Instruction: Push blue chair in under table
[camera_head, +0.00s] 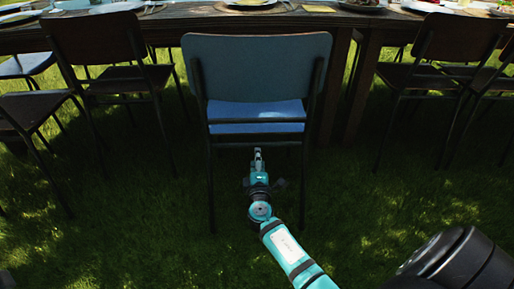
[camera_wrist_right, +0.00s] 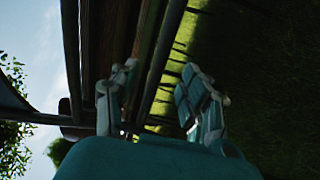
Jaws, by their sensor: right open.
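The blue chair (camera_head: 257,68) stands upright in the middle of the head view, its backrest toward me and its blue seat showing below the backrest. It faces the wooden table (camera_head: 180,22), and its backrest overlaps the table's near edge in the picture. How far the seat reaches under the table is hidden. My right gripper (camera_head: 258,158) is low behind the chair, between its rear legs and below the seat. In the right wrist view the gripper (camera_wrist_right: 156,88) is open, with dark bars between and beyond its fingers. Contact with the chair cannot be told. My left gripper is not in view.
Dark brown chairs stand to the left (camera_head: 100,40) and right (camera_head: 446,38) of the blue chair. A thick table leg (camera_head: 361,85) is just right of it. Plates (camera_head: 250,3) lie on the tabletop. Grass (camera_head: 130,225) in front is clear.

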